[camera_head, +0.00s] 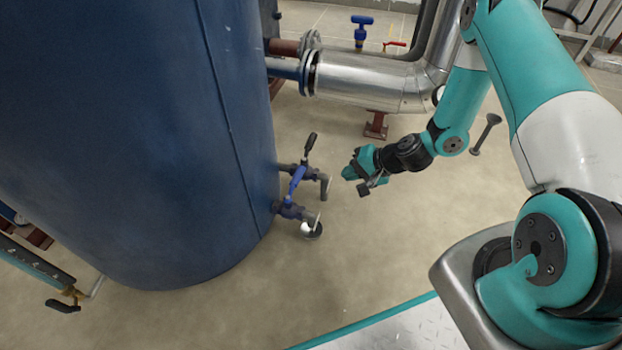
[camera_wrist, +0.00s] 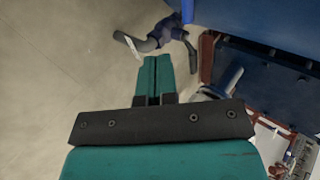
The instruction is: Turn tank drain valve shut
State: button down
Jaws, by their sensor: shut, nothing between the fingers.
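The big blue tank (camera_head: 130,130) fills the left of the head view. Two small valves stick out low on its right side: one with a black lever (camera_head: 310,143), one with a blue lever (camera_head: 297,180) nearer to me. Both levers point up at a tilt, and each valve has a short bent outlet. I cannot tell which is the drain valve. My gripper (camera_head: 349,173) is right of both valves, apart from them, with its fingers shut and empty. In the wrist view the shut fingers (camera_wrist: 153,78) point toward a dark valve and outlet pipe (camera_wrist: 160,38).
A silver pipe (camera_head: 370,82) with flanges runs behind the valves, with a blue-handled valve (camera_head: 361,30) and a red lever (camera_head: 395,44) above it. A brass valve (camera_head: 70,293) is at lower left. The floor (camera_head: 370,255) before the valves is clear.

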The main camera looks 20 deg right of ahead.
aim_at(302, 175)
jog(key=w+a+r+b+x, duration=0.1)
jog(key=r+b+x, duration=0.1)
jog(key=b+x, duration=0.5)
jog(key=shift+a+b+x, duration=0.25)
jog(key=shift+b+x, duration=0.05)
jog(key=shift+x, duration=2.55)
jog(key=shift+r, duration=0.2)
jog(key=shift+w+a+r+n+g+y+p, duration=0.1)
jog(key=shift+w+a+n+g+y+p, duration=0.3)
jog(key=shift+w+n, duration=0.2)
jog(key=shift+a, duration=0.2)
